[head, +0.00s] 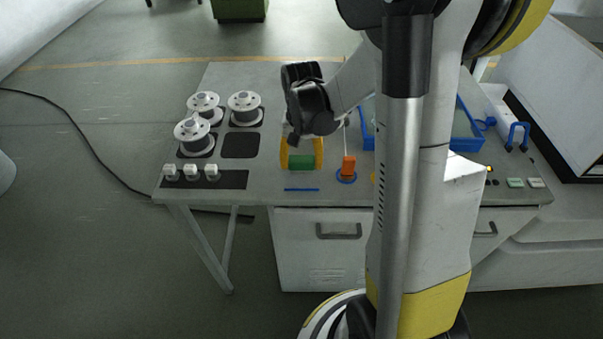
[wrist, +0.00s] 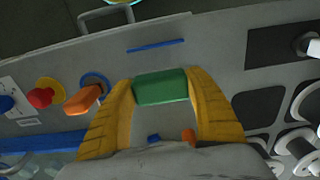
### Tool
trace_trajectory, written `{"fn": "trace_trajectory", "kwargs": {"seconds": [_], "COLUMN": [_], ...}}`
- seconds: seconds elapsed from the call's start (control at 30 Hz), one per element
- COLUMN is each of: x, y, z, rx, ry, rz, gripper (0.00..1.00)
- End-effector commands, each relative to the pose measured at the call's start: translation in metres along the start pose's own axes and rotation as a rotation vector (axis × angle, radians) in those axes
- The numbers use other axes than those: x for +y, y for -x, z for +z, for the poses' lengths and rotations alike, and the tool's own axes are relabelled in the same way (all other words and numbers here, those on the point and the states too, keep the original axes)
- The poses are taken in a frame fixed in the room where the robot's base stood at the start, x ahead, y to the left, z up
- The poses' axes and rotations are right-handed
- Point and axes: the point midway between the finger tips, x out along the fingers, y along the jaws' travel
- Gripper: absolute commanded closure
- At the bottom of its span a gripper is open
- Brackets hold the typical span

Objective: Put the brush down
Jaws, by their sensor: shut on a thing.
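My gripper (head: 301,160) has two yellow fingers and is shut on a green block-shaped piece, which I take for the brush (head: 301,162). In the wrist view the brush (wrist: 160,87) sits crosswise between the fingertips of my gripper (wrist: 161,95). No bristles can be made out. The gripper hangs over the front middle of the grey worktable (head: 262,190). Whether the brush touches the tabletop cannot be told. A thin blue strip (head: 301,189) lies on the table just in front of the brush; it also shows in the wrist view (wrist: 156,46).
An orange piece (head: 348,165) stands in a blue ring close to the right of the brush. Several metal spools (head: 193,135) and small white pieces (head: 191,172) stand on dark pads at left. One dark pad (head: 240,145) is empty. A blue-rimmed tray (head: 366,133) lies behind my arm.

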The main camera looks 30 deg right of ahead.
Motion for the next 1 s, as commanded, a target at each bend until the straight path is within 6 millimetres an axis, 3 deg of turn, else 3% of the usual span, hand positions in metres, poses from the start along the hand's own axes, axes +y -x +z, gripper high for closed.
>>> {"fn": "trace_trajectory", "kwargs": {"seconds": [0.23, 0.47, 0.5, 0.53, 0.93, 1.0], "x": [0.0, 0.0, 0.0, 0.0, 0.0, 0.0], "y": [-0.034, -0.035, -0.035, -0.035, -0.039, -0.026], "z": [0.0, 0.0, 0.0, 0.0, 0.0, 0.0], "rx": [0.0, 0.0, 0.0, 0.0, 0.0, 0.0], "ry": [0.0, 0.0, 0.0, 0.0, 0.0, 0.0], "rz": [0.0, 0.0, 0.0, 0.0, 0.0, 0.0], "gripper": [0.74, 0.77, 0.27, 0.18, 0.16, 0.16]}}
